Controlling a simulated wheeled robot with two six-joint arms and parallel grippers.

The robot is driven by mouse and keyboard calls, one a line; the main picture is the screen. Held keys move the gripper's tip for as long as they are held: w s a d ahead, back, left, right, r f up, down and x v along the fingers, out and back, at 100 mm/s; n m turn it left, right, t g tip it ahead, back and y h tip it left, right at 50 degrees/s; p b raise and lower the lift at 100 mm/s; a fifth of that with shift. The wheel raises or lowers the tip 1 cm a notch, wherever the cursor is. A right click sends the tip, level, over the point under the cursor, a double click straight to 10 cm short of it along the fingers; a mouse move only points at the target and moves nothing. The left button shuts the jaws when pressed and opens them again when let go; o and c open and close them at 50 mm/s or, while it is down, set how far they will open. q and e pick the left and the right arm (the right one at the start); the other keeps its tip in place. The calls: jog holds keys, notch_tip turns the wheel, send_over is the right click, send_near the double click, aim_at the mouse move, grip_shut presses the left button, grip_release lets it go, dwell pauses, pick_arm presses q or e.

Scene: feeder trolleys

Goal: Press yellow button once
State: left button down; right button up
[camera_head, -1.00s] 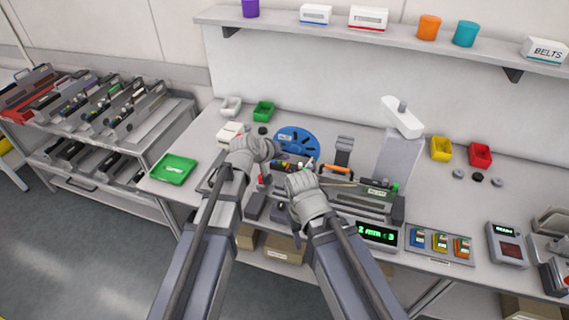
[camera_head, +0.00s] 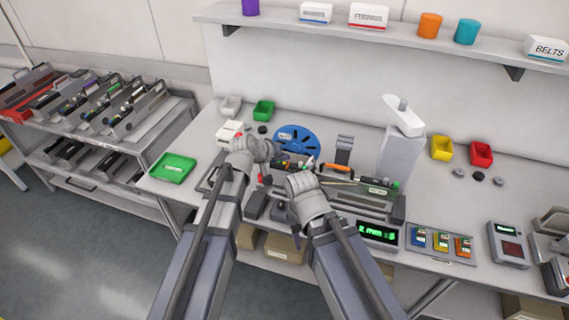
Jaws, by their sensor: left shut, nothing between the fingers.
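A small panel (camera_head: 428,250) on the bench, right of the green-lit display (camera_head: 378,233), carries a blue, a yellow and an orange piece in a row. The yellow piece (camera_head: 441,241) is in the middle; I cannot tell whether it is the yellow button. My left gripper (camera_head: 277,151) is shut and empty, by the blue reel (camera_head: 298,141), well left of the panel. My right gripper (camera_head: 284,208) is over the front of the grey feeder fixture (camera_head: 365,202); its fingers are mostly hidden by its own wrist. Neither gripper touches the panel.
An orange-handled tool (camera_head: 337,169) lies on the fixture. A grey device with a dark screen (camera_head: 508,244) stands right of the panel. Yellow (camera_head: 441,148) and red (camera_head: 481,154) bins sit at the back. A feeder trolley (camera_head: 150,150) stands at left.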

jog(key=shift+f, duration=0.25)
dwell(0.6)
jog(key=shift+r, duration=0.15)
jog(key=shift+r+p, duration=0.5)
jog(key=shift+r, duration=0.1)
notch_tip(320, 180, up, 5)
jog(key=p, duration=0.5)
dwell(0.3)
dwell(0.5)
